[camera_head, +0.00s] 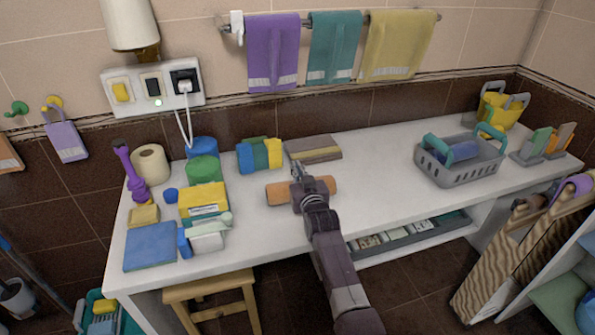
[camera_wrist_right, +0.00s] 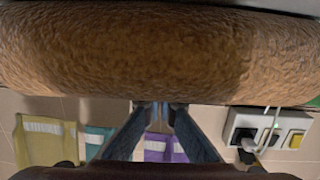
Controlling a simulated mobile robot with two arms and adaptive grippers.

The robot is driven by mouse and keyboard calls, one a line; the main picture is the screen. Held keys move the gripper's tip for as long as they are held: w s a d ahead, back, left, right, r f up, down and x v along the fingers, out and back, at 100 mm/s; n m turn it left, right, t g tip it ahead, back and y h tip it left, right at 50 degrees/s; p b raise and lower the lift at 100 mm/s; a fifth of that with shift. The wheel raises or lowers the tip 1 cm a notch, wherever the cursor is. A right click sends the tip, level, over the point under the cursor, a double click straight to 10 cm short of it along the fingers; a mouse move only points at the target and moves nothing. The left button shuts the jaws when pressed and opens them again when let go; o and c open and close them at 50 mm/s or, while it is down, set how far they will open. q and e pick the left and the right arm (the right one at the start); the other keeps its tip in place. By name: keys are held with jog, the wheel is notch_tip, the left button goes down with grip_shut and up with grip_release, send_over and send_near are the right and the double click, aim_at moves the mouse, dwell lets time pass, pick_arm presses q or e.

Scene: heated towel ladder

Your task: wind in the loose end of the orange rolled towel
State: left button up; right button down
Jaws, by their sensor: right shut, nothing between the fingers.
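The orange rolled towel (camera_head: 280,193) lies on its side on the white counter, its length running left to right. My right gripper (camera_head: 297,168) is over the middle of the roll and partly hides it. In the right wrist view the roll (camera_wrist_right: 90,50) fills the upper part, with a darker patch across its middle and right. The fingertips of my right gripper (camera_wrist_right: 160,106) are together and empty, at the roll's lower edge in that view; I cannot tell whether they touch it. The loose end cannot be made out. My left gripper is not in view.
A flat brown-grey folded stack (camera_head: 313,149) lies just behind the roll. Upright coloured folded cloths (camera_head: 260,155) stand behind left, and a yellow box (camera_head: 203,199) is at left. A grey basket (camera_head: 459,161) stands at right. The counter (camera_head: 378,165) between roll and basket is clear.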

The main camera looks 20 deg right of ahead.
jog(key=shift+w+f+b, duration=0.25)
jog(key=shift+w+b, duration=0.3)
jog(key=shift+w, duration=0.05)
jog(key=shift+w+r, duration=0.1)
pick_arm(q)
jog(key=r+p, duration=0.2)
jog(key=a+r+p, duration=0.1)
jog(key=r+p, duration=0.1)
jog(key=p, duration=0.1)
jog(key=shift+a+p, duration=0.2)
jog(key=shift+p, duration=0.15)
pick_arm(e)
notch_tip(320, 180, up, 6)
jog(key=shift+w, duration=0.1)
